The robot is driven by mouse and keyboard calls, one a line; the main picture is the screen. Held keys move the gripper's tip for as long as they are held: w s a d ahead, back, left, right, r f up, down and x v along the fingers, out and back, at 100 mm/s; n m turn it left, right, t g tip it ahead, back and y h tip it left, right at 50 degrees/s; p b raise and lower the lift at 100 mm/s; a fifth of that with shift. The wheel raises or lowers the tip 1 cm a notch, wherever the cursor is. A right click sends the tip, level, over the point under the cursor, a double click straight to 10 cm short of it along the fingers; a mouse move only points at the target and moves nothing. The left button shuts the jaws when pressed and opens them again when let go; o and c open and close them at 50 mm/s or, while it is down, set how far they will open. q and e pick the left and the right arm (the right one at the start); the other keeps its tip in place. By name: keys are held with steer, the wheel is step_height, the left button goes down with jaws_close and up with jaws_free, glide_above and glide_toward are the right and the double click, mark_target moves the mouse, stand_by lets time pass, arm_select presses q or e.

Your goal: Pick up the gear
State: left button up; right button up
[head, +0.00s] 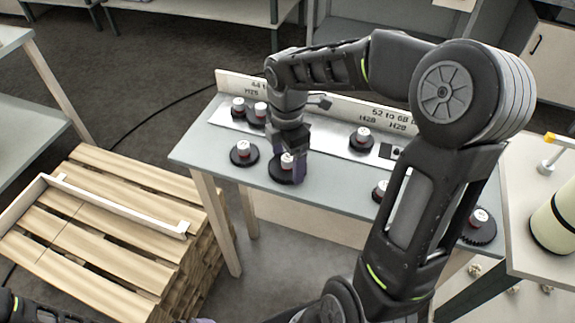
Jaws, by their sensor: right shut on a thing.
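My right gripper (287,172) reaches down to the front left part of the grey table. It is shut on a dark gear (281,175) with a pale, red-marked hub. The fingers hide part of this gear, and I cannot tell whether it still touches the table. Another gear (244,155) lies just to the left of it. Two more gears (239,107) stand on the pale strip behind, and another gear (361,140) is further right on it. A larger toothed gear (480,228) is at the right end. Only part of my left arm shows at the bottom left.
A labelled white board (345,110) runs along the table's back edge. My right arm hides much of the table's right side. A wooden pallet stack (110,215) with a pale angled bar stands to the left. A cream cylinder (556,222) is at far right.

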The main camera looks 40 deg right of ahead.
mark_target(288, 158)
steer(key=c, duration=0.8)
steer(key=shift+o, duration=0.2)
step_height(288, 158, up, 10)
steer(key=shift+b, duration=0.35)
steer(key=shift+r, duration=0.1)
